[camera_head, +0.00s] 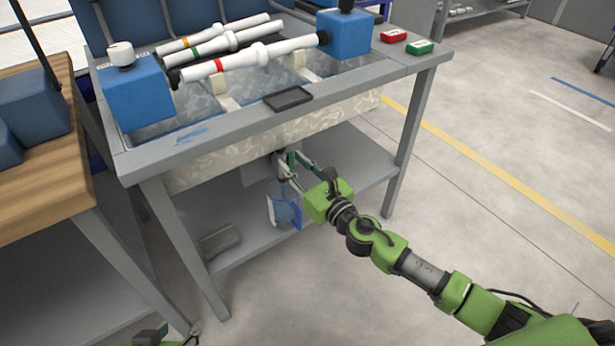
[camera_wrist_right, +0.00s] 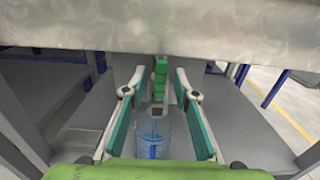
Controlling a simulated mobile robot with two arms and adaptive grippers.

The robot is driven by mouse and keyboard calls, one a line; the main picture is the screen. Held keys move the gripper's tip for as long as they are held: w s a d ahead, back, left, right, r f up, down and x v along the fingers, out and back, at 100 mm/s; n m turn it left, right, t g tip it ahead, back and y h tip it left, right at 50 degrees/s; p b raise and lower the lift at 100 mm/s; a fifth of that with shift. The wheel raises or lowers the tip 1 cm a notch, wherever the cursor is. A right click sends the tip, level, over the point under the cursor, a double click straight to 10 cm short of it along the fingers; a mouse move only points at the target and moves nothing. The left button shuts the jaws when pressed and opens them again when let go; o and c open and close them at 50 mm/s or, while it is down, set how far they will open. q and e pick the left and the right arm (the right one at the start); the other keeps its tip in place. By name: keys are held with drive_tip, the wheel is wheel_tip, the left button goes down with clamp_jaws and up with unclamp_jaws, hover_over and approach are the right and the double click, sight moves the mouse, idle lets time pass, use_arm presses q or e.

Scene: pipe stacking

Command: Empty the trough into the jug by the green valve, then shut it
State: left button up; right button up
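The trough (camera_head: 225,155) is a pale marbled basin set in the grey table frame. It also shows across the top of the right wrist view (camera_wrist_right: 100,25). The green valve (camera_wrist_right: 160,78) hangs under it, between the spread fingers of my right gripper (camera_wrist_right: 158,88), which is open. In the head view my right gripper (camera_head: 288,170) is under the trough's front and mostly covers the valve. The clear jug (camera_head: 278,206) with a blue handle stands below on the shelf; it also shows in the wrist view (camera_wrist_right: 154,135). My left gripper (camera_head: 190,338) is partly cut off at the bottom edge.
Several white pipes (camera_head: 240,58) with coloured bands lie above the trough, near blue blocks (camera_head: 135,92). A dark tray (camera_head: 288,98) sits on the front rim. Red (camera_head: 394,35) and green (camera_head: 419,47) boxes are at the right corner. Table legs flank the lower shelf (camera_head: 345,165).

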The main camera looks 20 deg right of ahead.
drive_tip(key=v, duration=1)
drive_tip(key=shift+s+r, duration=0.1)
